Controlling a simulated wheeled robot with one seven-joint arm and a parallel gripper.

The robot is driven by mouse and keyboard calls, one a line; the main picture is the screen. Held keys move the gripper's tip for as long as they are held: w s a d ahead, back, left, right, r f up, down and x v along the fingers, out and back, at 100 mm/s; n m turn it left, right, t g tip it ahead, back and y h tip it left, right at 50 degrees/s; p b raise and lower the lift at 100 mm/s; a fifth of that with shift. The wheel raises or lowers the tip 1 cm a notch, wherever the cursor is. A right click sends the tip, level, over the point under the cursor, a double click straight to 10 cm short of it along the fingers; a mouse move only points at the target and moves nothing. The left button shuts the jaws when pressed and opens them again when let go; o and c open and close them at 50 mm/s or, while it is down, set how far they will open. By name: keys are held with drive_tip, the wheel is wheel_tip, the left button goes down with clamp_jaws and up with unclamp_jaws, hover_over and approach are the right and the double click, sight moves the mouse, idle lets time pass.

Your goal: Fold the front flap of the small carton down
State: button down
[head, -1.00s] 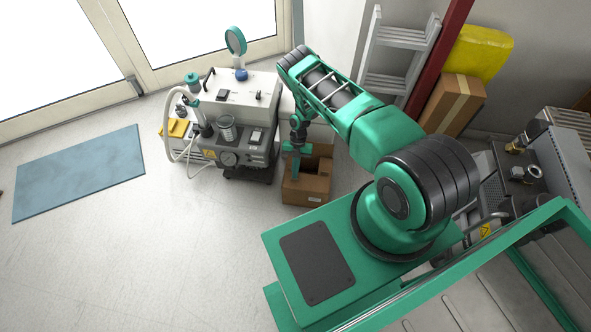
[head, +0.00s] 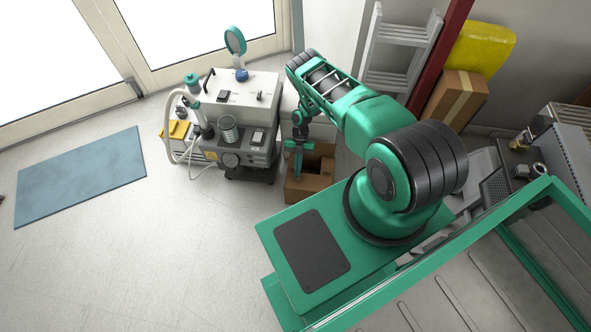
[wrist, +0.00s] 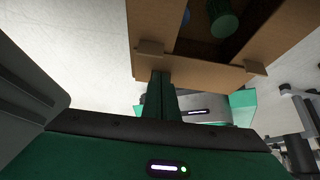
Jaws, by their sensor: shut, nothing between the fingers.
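The small carton (head: 308,187) stands on the floor beside the dental compressor, open at the top. In the wrist view its brown cardboard (wrist: 205,72) fills the top, with a green cylindrical thing (wrist: 222,20) and a bit of blue inside. My gripper (head: 297,172) is shut and empty, pointing down at the carton. In the wrist view the closed fingers (wrist: 161,90) reach the carton's near edge; I cannot tell whether they touch it. I cannot clearly tell the front flap from the front wall.
The compressor unit (head: 240,125) with its hose stands close on the carton's left. A taped box (head: 460,97), a yellow bag (head: 482,52) and a ladder (head: 398,50) stand behind at right. A blue mat (head: 80,175) lies on open floor at left.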

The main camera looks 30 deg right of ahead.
drive_tip(key=shift+s+f, duration=0.2)
drive_tip(key=shift+f, duration=0.25)
drive_tip(key=shift+w+f, duration=0.2)
drive_tip(key=shift+f, duration=0.3)
drive_tip(key=shift+r, duration=1.65)
wheel_tip(320, 180, up, 3)
drive_tip(key=shift+w+f, duration=0.1)
drive_tip(key=shift+f, duration=0.1)
drive_tip(key=s+a+r, duration=0.4)
drive_tip(key=a+r, duration=0.3)
drive_tip(key=a, duration=0.3)
drive_tip(key=shift+s+a, duration=0.3)
drive_tip(key=shift+s, duration=0.1)
